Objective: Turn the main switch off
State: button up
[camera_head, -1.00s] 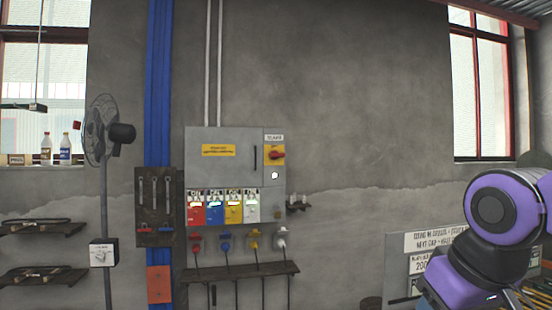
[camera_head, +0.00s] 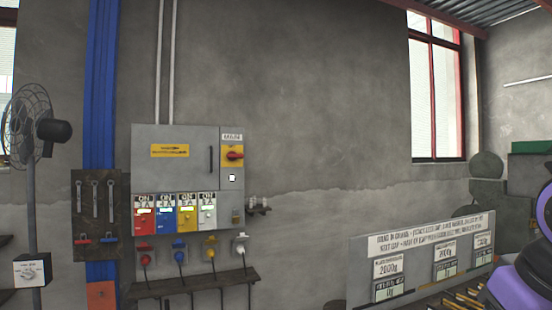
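The main switch (camera_head: 234,156) is a red rotary handle on a yellow plate, at the right side of a grey electrical cabinet (camera_head: 176,137) on the wall. Its handle looks roughly level, pointing sideways. A small label sits above it and a small white square below it. Red, blue, yellow and white switch panels (camera_head: 144,214) run along the cabinet's lower edge, with matching plugs and cables hanging beneath. My gripper is not in view. Only a purple and black part of my arm shows at the lower right edge, far from the cabinet.
A fan (camera_head: 32,125) on a stand is at the left, beside a tool board (camera_head: 97,213) with wrenches. A dark shelf (camera_head: 190,285) juts out below the cabinet. A grey sign board (camera_head: 430,250) with printed labels stands at lower right. The wall right of the cabinet is bare.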

aim_at(232, 156)
jog(key=i+j+z, duration=0.9)
jog(key=k+j, duration=0.1)
